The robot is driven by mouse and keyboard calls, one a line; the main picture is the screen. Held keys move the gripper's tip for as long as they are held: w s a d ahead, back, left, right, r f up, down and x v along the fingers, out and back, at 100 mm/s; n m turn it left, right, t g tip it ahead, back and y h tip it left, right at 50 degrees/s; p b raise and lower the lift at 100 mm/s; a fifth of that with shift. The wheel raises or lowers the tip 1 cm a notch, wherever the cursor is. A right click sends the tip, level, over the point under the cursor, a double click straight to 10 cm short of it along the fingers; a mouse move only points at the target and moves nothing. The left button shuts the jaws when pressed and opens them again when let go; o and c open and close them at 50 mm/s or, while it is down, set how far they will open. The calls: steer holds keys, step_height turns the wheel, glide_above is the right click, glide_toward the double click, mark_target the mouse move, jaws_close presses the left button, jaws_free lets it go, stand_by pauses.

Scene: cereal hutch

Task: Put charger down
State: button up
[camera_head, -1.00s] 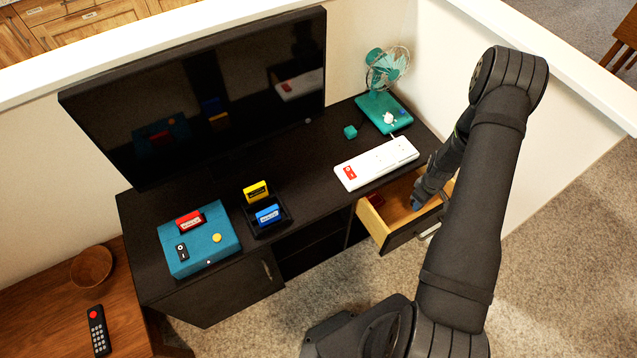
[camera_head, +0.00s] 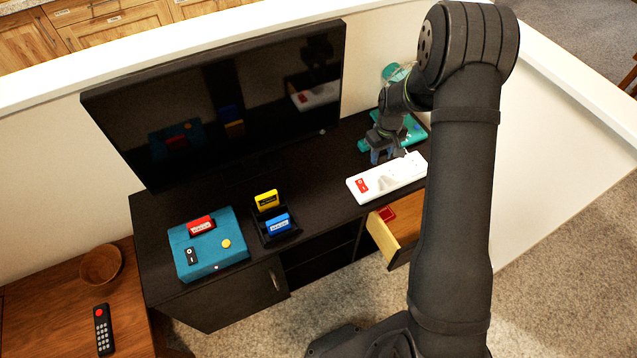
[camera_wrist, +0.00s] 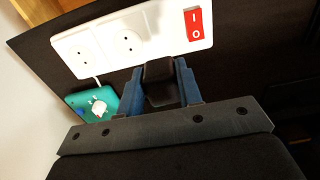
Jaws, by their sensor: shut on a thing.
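My gripper (camera_head: 381,157) is low over the dark cabinet top, just behind the white power strip (camera_head: 392,181). In the wrist view my gripper's blue fingers (camera_wrist: 160,85) are shut on a small black charger (camera_wrist: 160,80). The charger is close beside the edge of the strip, which shows round sockets and a red switch. I cannot tell whether the charger touches the strip or the cabinet top. In the head view the charger is not clearly visible.
A teal fan base (camera_head: 413,130) stands behind my gripper, and a small teal block (camera_head: 363,145) lies beside it. The drawer (camera_head: 381,238) is open with a red thing (camera_head: 387,213) inside. A TV (camera_head: 225,100), teal box (camera_head: 210,258) and black holder (camera_head: 275,236) are to the left.

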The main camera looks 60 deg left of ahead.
glide_above(345, 171)
step_height(345, 171, down, 6)
steer(key=shift+f, duration=0.25)
steer(key=shift+a+f, duration=0.1)
steer(key=shift+f, duration=1.95)
steer(key=shift+f, duration=0.15)
steer(key=o, duration=1)
steer(key=shift+c, duration=0.2)
step_height(345, 171, up, 12)
steer(key=shift+r, duration=0.2)
steer(key=shift+f, duration=0.15)
